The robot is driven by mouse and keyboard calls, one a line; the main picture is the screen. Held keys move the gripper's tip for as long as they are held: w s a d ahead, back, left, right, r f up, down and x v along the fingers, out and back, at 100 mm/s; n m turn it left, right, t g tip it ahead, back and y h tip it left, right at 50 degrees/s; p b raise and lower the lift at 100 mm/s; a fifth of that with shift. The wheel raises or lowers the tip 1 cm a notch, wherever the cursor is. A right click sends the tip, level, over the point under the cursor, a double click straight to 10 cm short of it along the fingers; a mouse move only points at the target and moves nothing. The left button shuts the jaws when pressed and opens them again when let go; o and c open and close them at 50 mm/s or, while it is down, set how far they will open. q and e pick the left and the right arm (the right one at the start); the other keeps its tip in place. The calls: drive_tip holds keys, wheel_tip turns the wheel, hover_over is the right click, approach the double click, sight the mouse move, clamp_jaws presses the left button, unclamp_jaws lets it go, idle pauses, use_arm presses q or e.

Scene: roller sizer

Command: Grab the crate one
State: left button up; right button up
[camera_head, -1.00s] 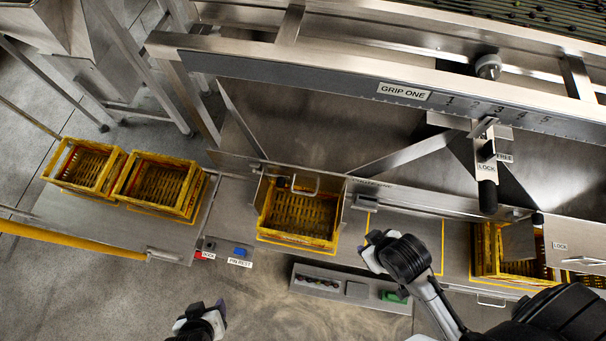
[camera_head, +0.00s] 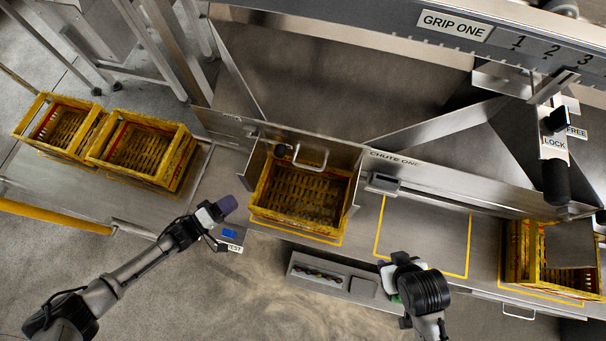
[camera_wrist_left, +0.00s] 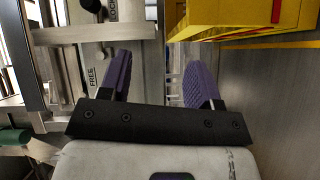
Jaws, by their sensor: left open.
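The crate (camera_head: 292,222) under the sign CHUTE ONE is a yellow slatted crate, apparently empty, standing on the steel ledge between metal side plates. A metal handle spans its back edge. My left gripper (camera_head: 228,207) is open and empty, just left of this crate and apart from it. In the left wrist view its purple fingers (camera_wrist_left: 157,82) are spread with nothing between them, and a yellow crate side (camera_wrist_left: 235,18) shows at the top right. My right gripper (camera_head: 388,275) is in front of the ledge, right of the crate; its fingers are not clear.
Two more yellow crates (camera_head: 182,160) stand on the ledge at the left, and another (camera_head: 515,250) at the right. A yellow-outlined ledge area (camera_head: 425,235) is empty. A control box (camera_head: 330,275) projects in front of the ledge. A lever (camera_head: 555,160) hangs at the right.

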sight(258, 180)
use_arm(q)
wheel_tip(258, 180, down, 4)
drive_tip(key=a+n+b, duration=0.1)
drive_tip(key=a+b, duration=0.1)
drive_tip(key=a, duration=0.1)
drive_tip(key=shift+n+h, duration=0.4)
drive_tip(key=b+x, duration=0.1)
drive_tip(key=x, duration=0.3)
drive_tip(key=b+x, duration=0.2)
drive_tip(key=x, duration=0.3)
drive_tip(key=w+a+b+x, duration=0.1)
drive_tip(key=b+x, duration=0.1)
drive_tip(key=x, duration=0.2)
drive_tip(key=shift+w+d, duration=0.3)
drive_tip(key=shift+d, duration=0.05)
use_arm(e)
wheel_tip(258, 180, down, 8)
drive_tip(key=shift+s+d+f, duration=0.2)
drive_tip(key=shift+s+f, duration=0.05)
drive_tip(key=shift+s, duration=0.05)
use_arm(q)
drive_tip(key=shift+a, duration=0.1)
drive_tip(key=shift+c, duration=0.5)
clamp_jaws()
use_arm(e)
drive_tip(key=shift+a, duration=0.1)
